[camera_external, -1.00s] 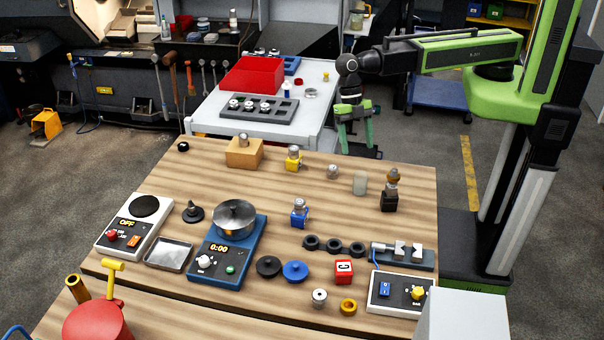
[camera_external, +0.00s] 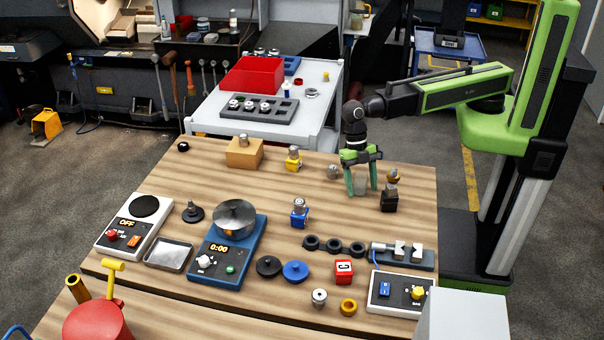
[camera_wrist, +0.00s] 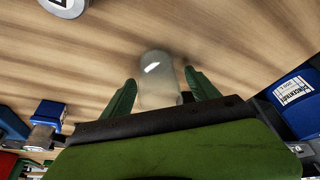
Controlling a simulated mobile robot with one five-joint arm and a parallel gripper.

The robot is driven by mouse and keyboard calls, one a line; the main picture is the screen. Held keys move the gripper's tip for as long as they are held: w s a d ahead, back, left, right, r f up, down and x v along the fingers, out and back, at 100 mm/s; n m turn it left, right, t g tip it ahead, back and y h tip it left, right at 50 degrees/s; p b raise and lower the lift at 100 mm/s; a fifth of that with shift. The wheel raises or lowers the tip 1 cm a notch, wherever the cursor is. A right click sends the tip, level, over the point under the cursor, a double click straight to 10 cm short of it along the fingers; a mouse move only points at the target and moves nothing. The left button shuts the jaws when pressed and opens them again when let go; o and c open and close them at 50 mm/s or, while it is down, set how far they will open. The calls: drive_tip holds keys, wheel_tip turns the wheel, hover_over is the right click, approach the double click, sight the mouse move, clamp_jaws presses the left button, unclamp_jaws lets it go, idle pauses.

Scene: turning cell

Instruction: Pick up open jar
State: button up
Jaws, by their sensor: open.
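The open jar (camera_external: 361,187) is a small, pale, translucent cylinder standing upright on the wooden table near its far right part. My gripper (camera_external: 361,189) points down with its two green fingers spread, one on each side of the jar in the outside view. In the wrist view the jar (camera_wrist: 158,82) shows between the open green fingertips (camera_wrist: 160,85). The jar's lower part is partly hidden by my gripper body. I cannot tell whether either finger touches it.
A black block with a brown-topped piece (camera_external: 390,193) stands close to the right of the jar. A blue block with a metal top (camera_external: 299,213) is nearer the front left. Table space just in front of the jar is clear.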

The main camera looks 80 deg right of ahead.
sight(364, 182)
drive_tip(key=shift+f, duration=0.15)
drive_tip(key=shift+c, duration=0.4)
drive_tip(key=c, duration=1.3)
drive_tip(key=shift+r+p, duration=0.45)
drive_tip(key=shift+p, duration=0.2)
wheel_tip(364, 182, up, 4)
drive_tip(key=p, duration=0.3)
drive_tip(key=shift+f+p, duration=0.15)
drive_tip(key=shift+p, duration=0.2)
drive_tip(key=w+d+r+p, duration=0.1)
drive_tip(key=d+r+p, duration=0.1)
drive_tip(key=d, duration=0.1)
drive_tip(key=d+r+p, duration=0.2)
drive_tip(key=d, duration=0.2)
drive_tip(key=w+d+r+p, duration=0.1)
drive_tip(key=d+r+p, duration=0.1)
drive_tip(key=d, duration=0.2)
drive_tip(key=shift+w+d+r, duration=0.15)
drive_tip(key=shift+w+r, duration=0.05)
drive_tip(key=shift+w, duration=0.1)
